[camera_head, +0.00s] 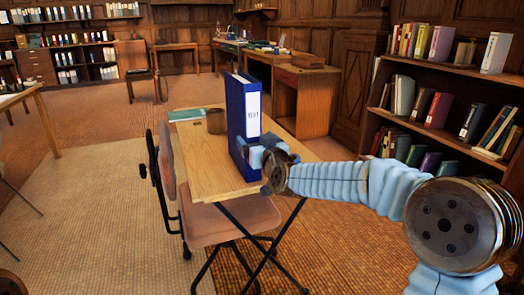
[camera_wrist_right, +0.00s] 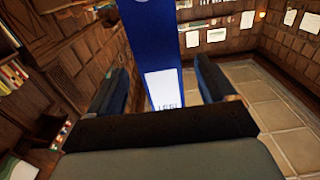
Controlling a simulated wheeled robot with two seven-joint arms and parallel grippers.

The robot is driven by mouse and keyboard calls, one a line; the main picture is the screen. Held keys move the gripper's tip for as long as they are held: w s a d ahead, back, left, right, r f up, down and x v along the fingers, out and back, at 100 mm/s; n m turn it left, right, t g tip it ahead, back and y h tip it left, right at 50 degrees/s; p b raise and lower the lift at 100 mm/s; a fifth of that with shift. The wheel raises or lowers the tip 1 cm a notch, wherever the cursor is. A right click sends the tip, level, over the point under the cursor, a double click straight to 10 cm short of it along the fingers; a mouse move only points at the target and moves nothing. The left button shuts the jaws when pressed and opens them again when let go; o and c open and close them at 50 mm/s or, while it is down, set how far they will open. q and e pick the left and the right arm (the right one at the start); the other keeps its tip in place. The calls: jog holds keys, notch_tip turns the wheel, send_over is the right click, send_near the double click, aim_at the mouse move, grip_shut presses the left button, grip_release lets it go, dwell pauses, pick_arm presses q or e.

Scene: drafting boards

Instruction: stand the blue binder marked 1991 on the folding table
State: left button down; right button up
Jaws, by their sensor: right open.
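The blue binder (camera_head: 236,110) stands upright on the wooden folding table (camera_head: 205,165), close to its right edge. Its white spine label, with small hard-to-read marking, faces my right arm. My right gripper (camera_head: 257,154) is at the binder's lower spine side, just above the tabletop. In the right wrist view the binder (camera_wrist_right: 152,35) shows ahead, between the two spread fingers of the right gripper (camera_wrist_right: 161,78), with gaps on both sides. The binder's lower edge is partly hidden by the gripper. My left gripper is not in view.
A brown cup-like container (camera_head: 216,121) and a green flat item (camera_head: 187,114) are on the table behind the binder. A chair (camera_head: 235,220) stands against the table's front left. A bookshelf (camera_head: 450,70) is at right.

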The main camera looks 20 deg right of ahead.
jog(key=s, duration=0.5)
jog(key=s+a+f+g+y, duration=0.1)
jog(key=s+a+f+g, duration=0.15)
jog(key=f, duration=0.95)
jog(key=s+a+f+g, duration=0.1)
jog(key=s+f+g, duration=0.15)
jog(key=f, duration=0.85)
jog(key=s+a+f+g+y, duration=0.1)
jog(key=a+f+g, duration=0.15)
jog(key=f, duration=0.95)
jog(key=s+a+f+m+g, duration=0.1)
jog(key=s+f+g, duration=0.4)
jog(key=s+f, duration=0.5)
jog(key=s+a+f+m+g+y, duration=0.1)
jog(key=s+a+f+g, duration=0.3)
jog(key=s+f, duration=0.5)
jog(key=s, duration=0.5)
jog(key=shift+s+f+g+y, duration=0.3)
jog(key=shift+s+f+g, duration=0.05)
jog(key=shift+s, duration=0.05)
